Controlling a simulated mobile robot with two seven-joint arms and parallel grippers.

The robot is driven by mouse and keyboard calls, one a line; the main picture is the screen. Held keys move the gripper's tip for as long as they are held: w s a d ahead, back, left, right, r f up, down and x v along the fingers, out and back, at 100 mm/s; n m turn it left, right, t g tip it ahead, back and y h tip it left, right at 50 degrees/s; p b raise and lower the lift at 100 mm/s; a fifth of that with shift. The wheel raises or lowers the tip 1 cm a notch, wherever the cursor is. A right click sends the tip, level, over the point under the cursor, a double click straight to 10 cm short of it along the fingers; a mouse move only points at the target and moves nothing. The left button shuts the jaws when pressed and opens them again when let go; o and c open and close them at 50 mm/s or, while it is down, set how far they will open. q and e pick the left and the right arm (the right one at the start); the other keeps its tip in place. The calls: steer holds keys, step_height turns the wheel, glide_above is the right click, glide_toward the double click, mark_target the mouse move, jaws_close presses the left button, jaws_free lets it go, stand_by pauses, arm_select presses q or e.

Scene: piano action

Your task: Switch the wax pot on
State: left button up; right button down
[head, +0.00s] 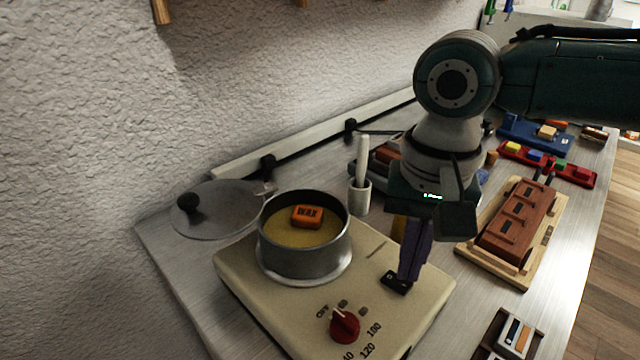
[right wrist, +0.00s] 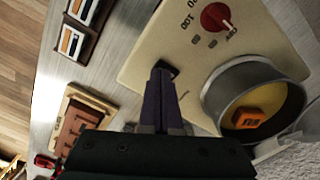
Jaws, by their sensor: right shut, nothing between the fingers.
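The wax pot is a cream base (head: 245,273) carrying a round grey metal pot (head: 300,259) with yellow wax and an orange block marked WAX (head: 306,216) inside. A red dial (head: 345,327) on the base has its white pointer toward OFF; it also shows in the right wrist view (right wrist: 215,17). A small black switch (head: 394,284) sits on the base to the right of the pot. My right gripper (head: 408,275) is shut and empty, pointing down with its fingertips at the switch and partly covering it. I cannot tell whether they touch. My left gripper is out of view.
A clear lid with a black knob (head: 189,203) lies left of the pot. A white cup with a stick (head: 360,196) stands behind the base. A wooden tray with a red-brown block (head: 518,218) lies to the right, and a small dark tray (head: 509,335) at front right.

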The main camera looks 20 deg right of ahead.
steer(key=shift+f, duration=0.2)
stand_by(0.6)
steer(key=shift+f+b, duration=0.45)
steer(key=shift+f, duration=0.3)
stand_by(0.4)
steer(key=shift+r, duration=0.1)
step_height(320, 180, up, 7)
steer(key=p, duration=0.9)
